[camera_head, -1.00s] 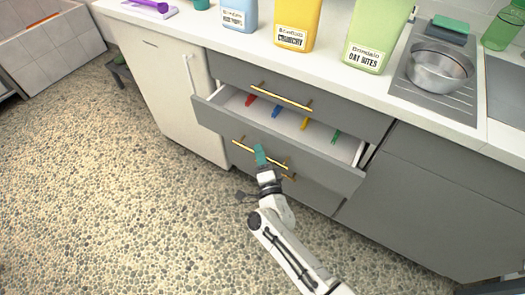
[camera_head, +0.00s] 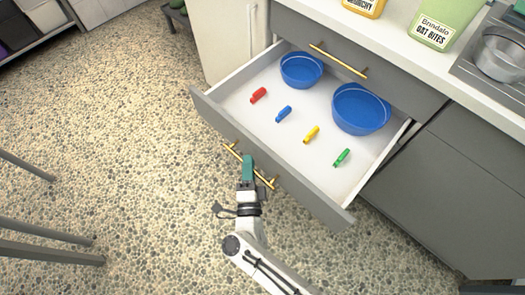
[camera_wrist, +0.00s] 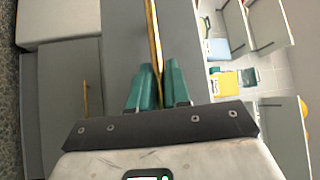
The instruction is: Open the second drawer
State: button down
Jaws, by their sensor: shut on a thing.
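The second drawer (camera_head: 312,203) is pulled far out from the grey cabinet, under a shut top drawer (camera_head: 390,85). Its gold bar handle (camera_head: 233,151) runs along the front. My gripper (camera_head: 249,160), with teal fingers, is shut on this handle near its middle. In the wrist view the gold handle (camera_wrist: 153,30) passes between the two teal fingers (camera_wrist: 158,75). Inside the drawer lie two blue bowls, a smaller one (camera_head: 301,70) and a larger one (camera_head: 360,108), and red (camera_head: 259,95), blue (camera_head: 284,114), yellow (camera_head: 311,134) and green (camera_head: 342,157) small items.
The counter above holds a yellow container, a green "Oat Bites" container (camera_head: 447,22) and a metal bowl (camera_head: 502,55). Thin grey legs (camera_head: 45,245) stand at the left. The pebbled floor (camera_head: 120,140) between them and the drawer is clear.

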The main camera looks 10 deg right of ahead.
jog(key=shift+s+a+f, duration=0.1)
jog(key=shift+s+a, duration=0.8)
jog(key=shift+a, duration=0.25)
jog(key=c, duration=1.2)
grip_release()
jog(key=s+a+f, duration=0.1)
jog(key=s, duration=0.9)
jog(key=shift+s+a+f+b, duration=0.2)
jog(key=shift+s+a+b, duration=0.1)
jog(key=shift+b, duration=0.1)
